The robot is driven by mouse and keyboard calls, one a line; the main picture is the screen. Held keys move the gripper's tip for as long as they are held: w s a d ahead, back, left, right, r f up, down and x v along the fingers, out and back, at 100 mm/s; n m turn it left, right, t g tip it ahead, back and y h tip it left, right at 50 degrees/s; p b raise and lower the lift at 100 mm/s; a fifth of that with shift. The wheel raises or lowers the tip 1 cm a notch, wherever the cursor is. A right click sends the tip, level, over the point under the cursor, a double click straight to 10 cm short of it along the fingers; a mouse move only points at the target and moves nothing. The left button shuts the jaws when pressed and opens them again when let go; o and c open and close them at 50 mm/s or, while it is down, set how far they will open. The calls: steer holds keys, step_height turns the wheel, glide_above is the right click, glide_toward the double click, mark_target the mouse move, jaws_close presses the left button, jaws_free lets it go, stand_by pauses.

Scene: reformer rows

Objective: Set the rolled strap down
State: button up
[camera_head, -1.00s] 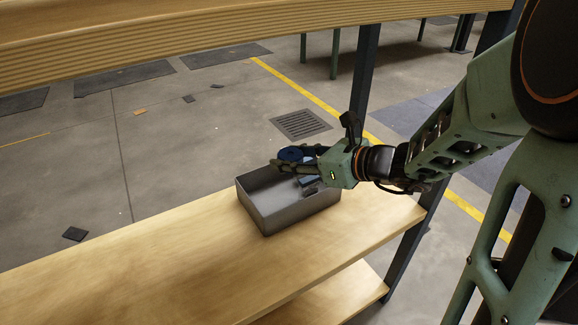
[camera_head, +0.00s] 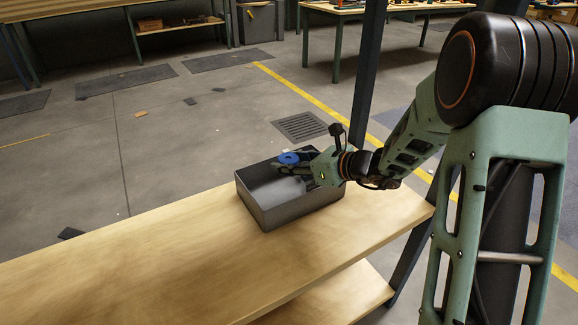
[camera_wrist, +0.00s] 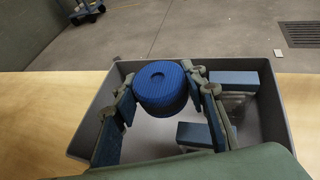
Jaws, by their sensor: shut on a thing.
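The rolled strap (camera_head: 289,158) is a blue ribbed roll with a small hollow in its top. It also shows in the wrist view (camera_wrist: 160,90). My gripper (camera_head: 293,163) is shut on it, with one finger on each side of the roll. The strap is held over the dark grey open bin (camera_head: 262,207), at about its rim height in the head view. The bin's rim also shows in the wrist view (camera_wrist: 92,120). Whether the roll's underside touches anything is hidden.
The bin stands on a wooden shelf (camera_head: 130,255), bare to the left. A dark upright post (camera_head: 367,75) stands behind the bin.

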steer(key=shift+r, duration=0.15)
steer(key=shift+f+b, duration=0.55)
steer(key=shift+f, duration=0.15)
steer(key=o, duration=1.2)
steer(key=shift+c, duration=0.2)
steer(key=shift+r, duration=0.15)
steer(key=shift+r+p, duration=0.6)
steer(key=shift+p, duration=0.1)
steer(key=p+v, duration=0.3)
steer(key=v, duration=0.9)
steer(key=shift+s+d+f, duration=0.1)
steer(key=shift+f, duration=0.1)
